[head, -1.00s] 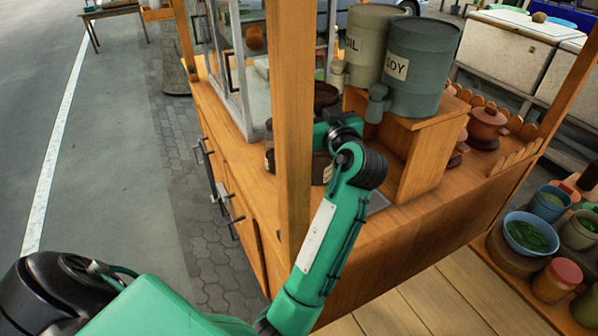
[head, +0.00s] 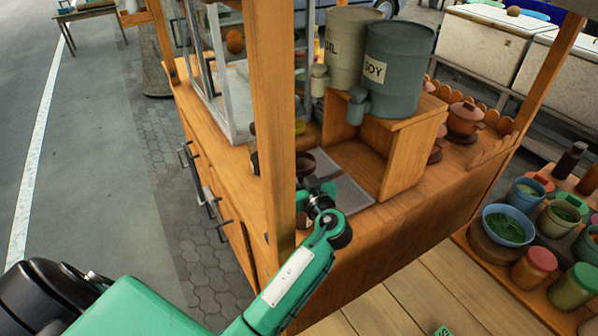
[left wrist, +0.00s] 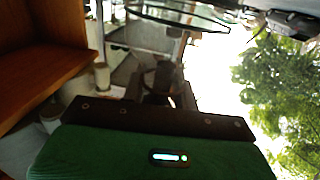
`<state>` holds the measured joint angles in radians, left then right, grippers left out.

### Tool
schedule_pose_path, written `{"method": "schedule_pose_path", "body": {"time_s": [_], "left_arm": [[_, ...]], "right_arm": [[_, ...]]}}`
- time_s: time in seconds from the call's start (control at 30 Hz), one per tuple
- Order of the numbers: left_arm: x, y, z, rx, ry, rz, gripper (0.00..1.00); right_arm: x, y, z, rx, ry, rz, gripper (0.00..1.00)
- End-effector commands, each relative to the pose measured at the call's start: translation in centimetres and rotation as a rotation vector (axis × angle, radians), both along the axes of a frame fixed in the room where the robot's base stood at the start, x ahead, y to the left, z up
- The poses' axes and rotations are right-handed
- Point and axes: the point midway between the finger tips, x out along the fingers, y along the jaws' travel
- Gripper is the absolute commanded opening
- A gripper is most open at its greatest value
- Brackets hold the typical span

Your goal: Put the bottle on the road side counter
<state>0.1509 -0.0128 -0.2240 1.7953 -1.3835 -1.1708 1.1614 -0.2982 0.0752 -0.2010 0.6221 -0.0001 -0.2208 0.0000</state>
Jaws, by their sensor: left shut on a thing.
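My left arm reaches over the front of the wooden cart. Its left gripper (head: 316,203) is low by the front post, whose wood hides part of it. In the left wrist view the dark left gripper (left wrist: 160,84) is shut on a dark thing that is too dim to identify. The cart's counter (head: 248,186) runs along the road side, left of the post. Dark bottles (head: 572,160) stand on the side stand at the right, away from my gripper. My right gripper is not in view.
The front post (head: 272,110) rises close beside my left arm. Oil and soy drums (head: 398,70) stand on a wooden shelf (head: 408,150). Dark bowls (head: 305,163) sit behind the post. A glass case (head: 222,70) takes up the far left counter.

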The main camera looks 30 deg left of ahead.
Motion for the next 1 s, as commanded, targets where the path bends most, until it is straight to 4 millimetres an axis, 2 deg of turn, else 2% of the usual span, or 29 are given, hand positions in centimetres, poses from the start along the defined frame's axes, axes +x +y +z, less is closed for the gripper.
{"method": "schedule_pose_path", "body": {"time_s": [0.37, 0.4, 0.5, 0.87, 1.0], "left_arm": [[0.0, 0.0, -0.3, 0.000, -0.004, 0.000, 0.00], [0.0, 0.0, -0.2, 0.000, -0.002, 0.000, 0.35], [0.0, 0.0, -0.2, 0.000, -0.001, 0.000, 0.51], [0.0, 0.0, 0.2, 0.000, -0.001, 0.000, 0.51], [-1.1, -1.6, -0.3, -0.003, -0.003, -0.003, 0.51]], "right_arm": [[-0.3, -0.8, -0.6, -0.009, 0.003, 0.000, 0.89], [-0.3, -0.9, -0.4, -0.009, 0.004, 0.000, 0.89], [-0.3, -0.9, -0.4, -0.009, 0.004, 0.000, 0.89], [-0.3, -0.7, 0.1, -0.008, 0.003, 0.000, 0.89], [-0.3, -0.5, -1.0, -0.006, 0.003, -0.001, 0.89]]}}
